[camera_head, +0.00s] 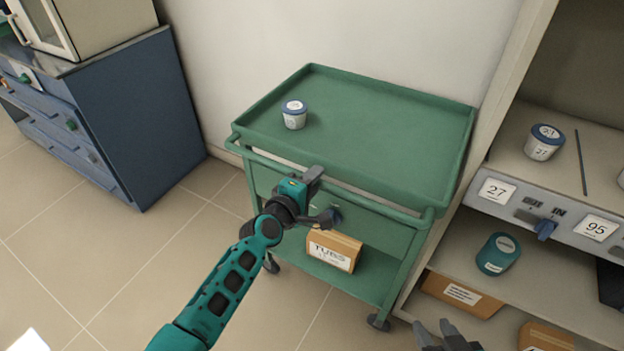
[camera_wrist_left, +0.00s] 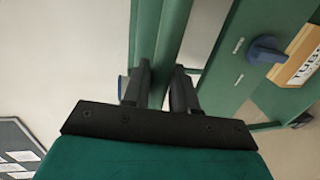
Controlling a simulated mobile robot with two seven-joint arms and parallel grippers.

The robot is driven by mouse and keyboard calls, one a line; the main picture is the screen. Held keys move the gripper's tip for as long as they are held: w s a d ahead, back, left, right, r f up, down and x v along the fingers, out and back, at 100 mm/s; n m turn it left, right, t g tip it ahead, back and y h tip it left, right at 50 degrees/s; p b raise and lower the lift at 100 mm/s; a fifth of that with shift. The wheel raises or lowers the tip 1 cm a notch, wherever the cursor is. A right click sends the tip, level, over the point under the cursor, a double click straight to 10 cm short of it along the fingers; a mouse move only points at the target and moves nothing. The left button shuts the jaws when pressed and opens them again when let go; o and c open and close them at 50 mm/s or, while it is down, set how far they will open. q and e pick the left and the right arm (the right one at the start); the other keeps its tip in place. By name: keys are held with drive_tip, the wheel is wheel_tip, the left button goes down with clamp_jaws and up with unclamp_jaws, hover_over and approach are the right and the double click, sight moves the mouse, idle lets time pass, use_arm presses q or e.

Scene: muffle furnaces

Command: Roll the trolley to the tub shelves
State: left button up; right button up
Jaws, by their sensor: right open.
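The green trolley (camera_head: 390,125) stands against the wall, with a handle rail (camera_head: 370,192) along its front edge. My left gripper (camera_head: 313,181) is at this rail. In the left wrist view the fingers (camera_wrist_left: 160,90) sit on both sides of the green rail (camera_wrist_left: 172,45), closed on it. A white tub with a blue lid (camera_head: 294,115) stands on the tray's left part. The tub shelves (camera_head: 485,221) are immediately right of the trolley. My right gripper (camera_head: 447,335) is open and empty at the bottom edge, in front of the lower shelf.
A cardboard box (camera_head: 334,250) lies on the trolley's lower shelf. Blue drawers (camera_head: 130,120) stand at the left. The tiled floor (camera_head: 110,255) between is clear.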

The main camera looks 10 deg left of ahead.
use_arm(q)
drive_tip(key=shift+o, duration=1.4)
drive_tip(key=shift+s+d, duration=0.1)
drive_tip(key=shift+d, duration=0.15)
drive_tip(key=shift+a, duration=0.1)
drive_tip(key=p+v, duration=0.2)
drive_tip(key=v, duration=1)
drive_tip(key=shift+s, duration=0.35)
drive_tip(key=shift+a, duration=0.15)
drive_tip(key=s+a+f+m+g+y, duration=0.1)
drive_tip(key=s+a+f+m+g, duration=0.1)
drive_tip(key=s+f+m, duration=0.2)
drive_tip(key=s+a+f+m+g+y, duration=0.2)
drive_tip(key=s+a+f+m, duration=0.1)
drive_tip(key=s+m, duration=0.7)
drive_tip(key=f+m, duration=0.1)
drive_tip(key=m, duration=0.1)
drive_tip(key=shift+s+m, duration=0.15)
drive_tip(key=shift+m, duration=0.15)
